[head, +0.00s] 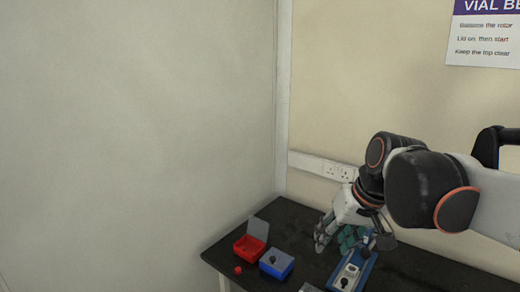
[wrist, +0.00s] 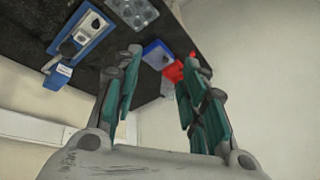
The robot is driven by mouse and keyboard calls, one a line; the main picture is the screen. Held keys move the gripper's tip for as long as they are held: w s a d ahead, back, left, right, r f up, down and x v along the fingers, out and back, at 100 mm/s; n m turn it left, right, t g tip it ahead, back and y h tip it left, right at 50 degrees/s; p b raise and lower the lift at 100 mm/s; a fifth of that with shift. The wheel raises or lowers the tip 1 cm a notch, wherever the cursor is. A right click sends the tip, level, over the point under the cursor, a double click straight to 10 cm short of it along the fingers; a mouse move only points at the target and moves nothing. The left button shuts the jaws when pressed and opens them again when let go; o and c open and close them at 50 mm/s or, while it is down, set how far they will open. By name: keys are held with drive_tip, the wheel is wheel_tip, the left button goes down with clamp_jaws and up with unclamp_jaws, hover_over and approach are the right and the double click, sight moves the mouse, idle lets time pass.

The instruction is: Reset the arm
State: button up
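My arm reaches in from the right in the head view, bent, with my gripper (head: 338,238) pointing down above the dark bench (head: 295,218). In the wrist view my gripper (wrist: 158,88) has its green-padded fingers spread wide apart. Nothing is between them, so it is open and empty. In the head view the near side of the gripper partly hides the bench behind it.
On the bench stand a red box (head: 249,247) with a raised grey lid, a blue box (head: 276,264) and a blue tray-like device (head: 350,272). A small red piece (head: 238,270) lies beside the red box. A wall with sockets (head: 338,172) stands behind.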

drive_tip(key=s+d+f+t+h, duration=0.1)
drive_tip(key=s+d+f, duration=0.1)
drive_tip(key=s, duration=0.4)
drive_tip(key=s+d+f+t+h, duration=0.1)
drive_tip(key=s+f+t, duration=0.1)
drive_tip(key=s+f, duration=0.2)
drive_tip(key=shift+s+d+f, duration=0.25)
drive_tip(key=shift+s+d, duration=0.15)
drive_tip(key=shift+s, duration=1.15)
